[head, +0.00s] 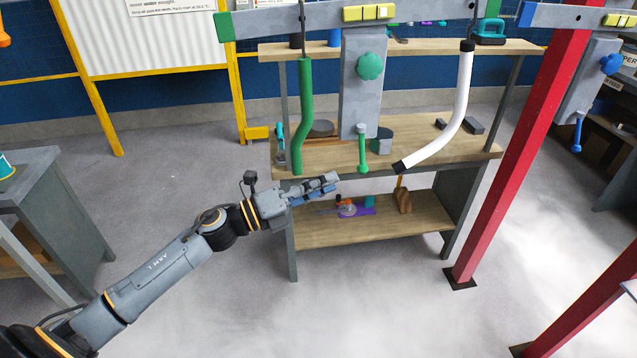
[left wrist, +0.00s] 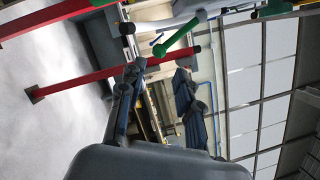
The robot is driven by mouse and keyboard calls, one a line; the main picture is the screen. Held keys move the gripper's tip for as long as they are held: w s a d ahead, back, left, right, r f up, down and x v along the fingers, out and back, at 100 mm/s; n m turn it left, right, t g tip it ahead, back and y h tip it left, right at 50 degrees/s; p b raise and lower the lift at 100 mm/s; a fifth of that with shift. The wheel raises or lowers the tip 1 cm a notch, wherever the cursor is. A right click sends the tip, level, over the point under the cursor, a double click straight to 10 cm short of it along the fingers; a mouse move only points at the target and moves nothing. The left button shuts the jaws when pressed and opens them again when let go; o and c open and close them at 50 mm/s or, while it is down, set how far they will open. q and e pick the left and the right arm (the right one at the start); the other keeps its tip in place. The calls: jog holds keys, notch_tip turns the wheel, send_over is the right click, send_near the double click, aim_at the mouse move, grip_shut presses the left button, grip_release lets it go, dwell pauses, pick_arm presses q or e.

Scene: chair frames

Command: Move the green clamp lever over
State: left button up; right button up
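The green clamp lever (head: 362,152) hangs down from the grey clamp block (head: 360,105), below a green knob (head: 370,66). In the left wrist view the green lever (left wrist: 178,38) lies slanted beyond the fingertips. My left gripper (head: 322,188) is below and to the left of the lever in the head view, in front of the workbench. Its two fingers are apart in the left wrist view (left wrist: 160,70), with nothing between them. It appears clear of the lever. My right gripper is not in view.
A green tube (head: 304,115) and a white bent tube (head: 455,105) hang either side of the clamp. The wooden workbench (head: 330,158) stands behind. A red post (head: 520,150) and a blue lever (head: 577,135) are on the right. The floor at front is clear.

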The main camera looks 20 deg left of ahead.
aim_at(358, 170)
pick_arm(q)
jog(key=p+x, duration=0.2)
jog(key=x, duration=0.5)
jog(key=shift+w+d+r, duration=0.2)
jog(key=shift+w, duration=0.05)
jog(key=shift+f, duration=0.2)
jog(key=c, duration=0.3)
jog(key=shift+c, duration=1.3)
jog(key=shift+s, duration=0.1)
jog(key=shift+s+d+r+p, duration=0.5)
jog(key=shift+s+r+p, duration=0.2)
jog(key=shift+p, duration=0.4)
jog(key=shift+c, duration=0.3)
jog(key=shift+r, duration=0.1)
